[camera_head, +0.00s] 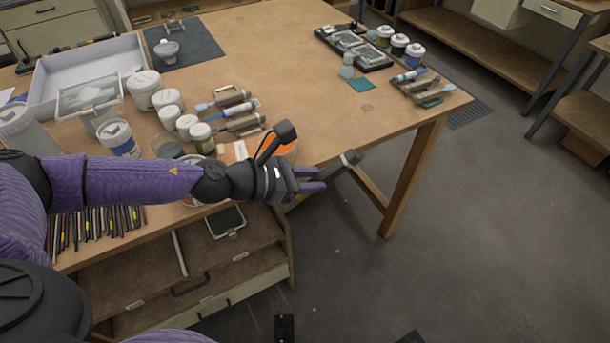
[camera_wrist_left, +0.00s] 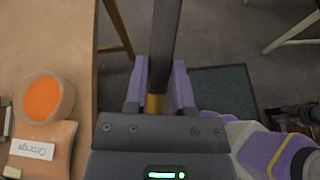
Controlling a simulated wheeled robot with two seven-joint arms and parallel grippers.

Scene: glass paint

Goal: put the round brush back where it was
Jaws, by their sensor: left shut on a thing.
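My left gripper (camera_head: 312,181) is shut on the round brush (camera_head: 350,158), out past the table's front edge and above the floor. Part of the brush is hidden by the fingers and hand. Brush rests (camera_head: 240,122) with blue-ended tools lie on the table behind my left arm. My right gripper does not show clearly in either view.
An orange paint pot (camera_wrist_left: 43,98) and its label card (camera_wrist_left: 42,148) sit near the table edge. Several jars (camera_head: 145,88) crowd the left side beside a white tray (camera_head: 85,68). A row of sticks (camera_head: 95,228) lies lower left. The table's middle (camera_head: 290,70) is clear.

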